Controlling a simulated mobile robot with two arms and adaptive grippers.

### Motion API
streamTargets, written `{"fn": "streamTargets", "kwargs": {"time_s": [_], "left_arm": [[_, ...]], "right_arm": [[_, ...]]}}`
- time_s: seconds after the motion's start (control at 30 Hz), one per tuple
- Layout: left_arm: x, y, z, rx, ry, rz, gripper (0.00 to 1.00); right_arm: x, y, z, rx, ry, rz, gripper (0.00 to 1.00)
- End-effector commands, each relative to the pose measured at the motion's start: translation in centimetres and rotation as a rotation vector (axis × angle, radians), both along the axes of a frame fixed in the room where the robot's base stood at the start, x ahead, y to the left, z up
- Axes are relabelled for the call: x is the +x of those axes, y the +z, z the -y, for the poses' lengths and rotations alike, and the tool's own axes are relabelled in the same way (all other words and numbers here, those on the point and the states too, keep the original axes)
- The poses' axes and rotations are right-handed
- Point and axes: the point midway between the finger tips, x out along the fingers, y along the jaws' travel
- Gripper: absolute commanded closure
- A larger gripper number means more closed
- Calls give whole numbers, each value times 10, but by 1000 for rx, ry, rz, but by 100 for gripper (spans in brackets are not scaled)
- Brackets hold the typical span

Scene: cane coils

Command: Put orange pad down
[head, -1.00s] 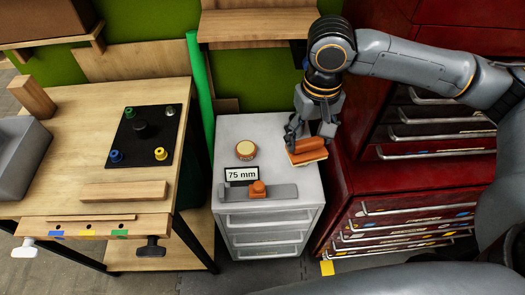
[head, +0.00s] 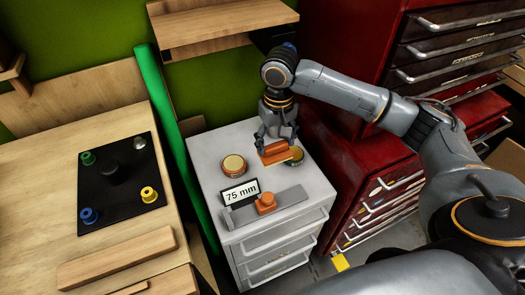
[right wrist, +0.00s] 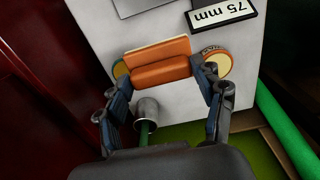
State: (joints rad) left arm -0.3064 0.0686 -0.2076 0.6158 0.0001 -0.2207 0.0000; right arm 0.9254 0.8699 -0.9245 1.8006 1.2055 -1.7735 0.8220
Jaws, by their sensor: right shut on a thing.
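The orange pad (head: 275,153) is a block with an orange grip and a paler, flat face. My right gripper (head: 277,138) is shut on it, above the back right of the grey cabinet top (head: 205,145). In the right wrist view the pad (right wrist: 160,70) sits between the two fingers (right wrist: 163,92), its pale face away from the palm. I cannot tell whether the pad touches the cabinet top. My left gripper is not in view.
A round tin (head: 233,165) stands left of the pad, another (head: 296,155) close at its right. In front are a "75 mm" sign (head: 240,192) and a grey bar with an orange knob (head: 266,203). A red drawer cabinet (head: 345,165) stands right, a wooden bench (head: 50,190) left.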

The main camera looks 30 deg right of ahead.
Motion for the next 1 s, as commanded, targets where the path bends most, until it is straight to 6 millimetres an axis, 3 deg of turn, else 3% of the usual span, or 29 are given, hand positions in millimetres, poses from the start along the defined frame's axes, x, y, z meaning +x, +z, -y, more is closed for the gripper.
{"fn": "streamTargets", "kwargs": {"time_s": [0.1, 0.33, 0.57, 0.8, 1.0], "left_arm": [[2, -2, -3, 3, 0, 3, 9], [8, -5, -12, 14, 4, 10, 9], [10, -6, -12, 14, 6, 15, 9], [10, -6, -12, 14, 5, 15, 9], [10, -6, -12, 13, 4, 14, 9]], "right_arm": [[26, -18, -1, 0, -2, -3, 70], [55, -54, -1, 0, -1, 0, 70], [65, -66, -1, 0, 0, 1, 70], [66, -96, 0, -2, 2, 0, 70], [66, -98, -1, -1, 2, 1, 70]]}}
